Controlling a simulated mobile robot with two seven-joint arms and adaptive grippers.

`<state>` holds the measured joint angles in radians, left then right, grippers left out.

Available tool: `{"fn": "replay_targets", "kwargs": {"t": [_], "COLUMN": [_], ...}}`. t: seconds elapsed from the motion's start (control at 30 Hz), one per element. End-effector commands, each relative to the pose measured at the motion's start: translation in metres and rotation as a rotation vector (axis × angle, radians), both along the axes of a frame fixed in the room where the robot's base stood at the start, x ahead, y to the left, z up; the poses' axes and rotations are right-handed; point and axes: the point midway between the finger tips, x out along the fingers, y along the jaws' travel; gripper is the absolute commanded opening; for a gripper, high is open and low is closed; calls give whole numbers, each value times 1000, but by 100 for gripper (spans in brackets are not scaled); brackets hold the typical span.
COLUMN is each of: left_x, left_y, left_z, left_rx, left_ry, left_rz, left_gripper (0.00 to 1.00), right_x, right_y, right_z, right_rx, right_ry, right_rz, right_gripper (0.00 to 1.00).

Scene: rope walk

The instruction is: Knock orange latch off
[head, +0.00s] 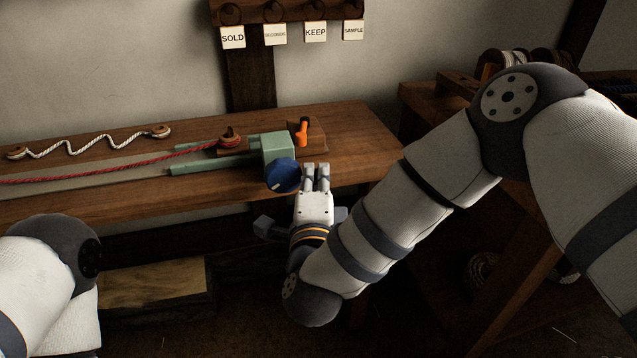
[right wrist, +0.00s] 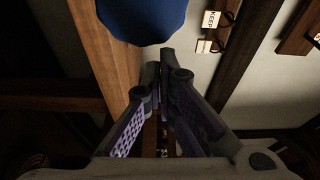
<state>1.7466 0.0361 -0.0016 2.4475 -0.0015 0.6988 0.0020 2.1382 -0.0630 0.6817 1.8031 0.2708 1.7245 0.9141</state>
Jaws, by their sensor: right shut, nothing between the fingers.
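The orange latch (head: 302,131) stands upright on a small wooden block (head: 315,146) on the bench, just right of the green machine housing (head: 278,147). My right gripper (head: 316,168) is at the bench's front edge, in front of and below the latch in the head view, and apart from it. Its fingers are together and empty; they also show in the right wrist view (right wrist: 164,70). The latch does not show in the right wrist view. Of my left arm only links show in the head view; its gripper is out of view.
A blue round knob (head: 282,175) on the housing's front is close left of my right gripper; it also shows large in the right wrist view (right wrist: 143,18). A red rope (head: 110,173) runs left along the bench (head: 350,145). Tags such as SOLD (head: 232,38) hang behind.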

Motion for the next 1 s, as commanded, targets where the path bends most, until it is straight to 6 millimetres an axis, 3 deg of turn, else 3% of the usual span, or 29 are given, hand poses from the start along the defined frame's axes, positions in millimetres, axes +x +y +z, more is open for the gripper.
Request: {"fn": "replay_targets", "kwargs": {"t": [0.1,0.23,0.7,0.77,0.87,0.97,1.0], "left_x": [0,0,0,1,5,12,15], "left_y": [0,0,0,0,0,0,0], "left_z": [0,0,0,1,6,13,16], "left_rx": [0,0,0,0,0,0,-1], "left_ry": [0,0,0,-3,-18,-42,-50], "left_rz": [0,0,0,0,0,1,2], "left_gripper": [40,40,40,40,40,40,40], "right_x": [-20,-32,-34,-36,-55,-104,-130], "right_y": [3,4,4,3,-1,-18,-28], "right_z": [-1,-1,-1,-8,-54,-130,-158], "right_rx": [0,0,-1,-26,-182,-436,-531], "right_ry": [2,1,1,24,178,440,547], "right_rz": [3,2,2,15,116,305,390], "right_gripper": [0,0,0,0,0,0,0]}}
